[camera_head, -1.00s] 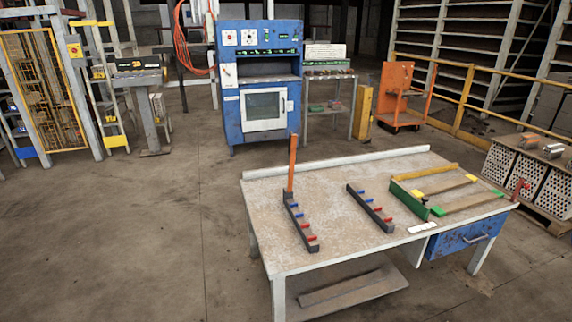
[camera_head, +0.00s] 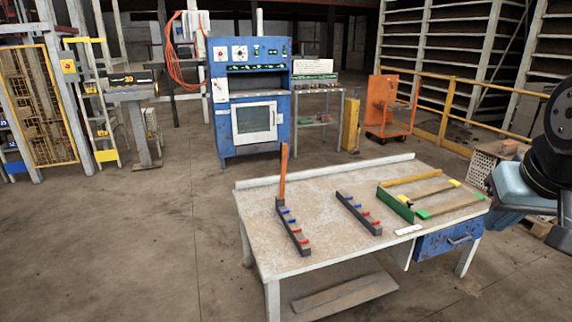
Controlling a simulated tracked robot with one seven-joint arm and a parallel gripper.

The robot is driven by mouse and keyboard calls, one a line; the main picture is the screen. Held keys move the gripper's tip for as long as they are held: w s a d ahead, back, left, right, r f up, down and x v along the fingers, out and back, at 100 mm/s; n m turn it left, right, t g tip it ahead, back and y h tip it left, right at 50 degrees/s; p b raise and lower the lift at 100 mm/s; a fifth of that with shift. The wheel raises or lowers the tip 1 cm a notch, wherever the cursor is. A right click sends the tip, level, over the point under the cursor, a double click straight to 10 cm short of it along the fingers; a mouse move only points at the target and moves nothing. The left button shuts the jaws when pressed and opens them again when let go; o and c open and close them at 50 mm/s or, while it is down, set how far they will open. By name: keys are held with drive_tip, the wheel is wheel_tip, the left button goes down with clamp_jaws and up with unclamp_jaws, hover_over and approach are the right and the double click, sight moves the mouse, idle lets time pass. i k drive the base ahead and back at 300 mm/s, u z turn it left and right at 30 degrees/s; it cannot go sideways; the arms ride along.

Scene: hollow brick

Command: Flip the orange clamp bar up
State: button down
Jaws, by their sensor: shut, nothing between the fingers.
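The orange clamp bar (camera_head: 283,172) stands upright at the far end of a dark rail (camera_head: 292,230) on the left part of the table. The rail carries several small blue and red pieces along its top. A second dark rail (camera_head: 357,213) with similar blue and red pieces lies to its right. Part of my arm fills the right edge of the picture, beyond the right end of the table and well away from the clamp bar. My gripper's fingers are not in the picture.
The worn table (camera_head: 310,185) has a low ledge at the back. A green and yellow frame (camera_head: 395,204) with boards sits at its right, beside a small white strip (camera_head: 408,230). A blue machine (camera_head: 250,90) stands behind. Floor at the left is clear.

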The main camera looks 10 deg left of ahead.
sight(284, 148)
drive_tip(key=u, duration=0.1)
drive_tip(key=i, duration=1)
drive_tip(key=z, duration=0.1)
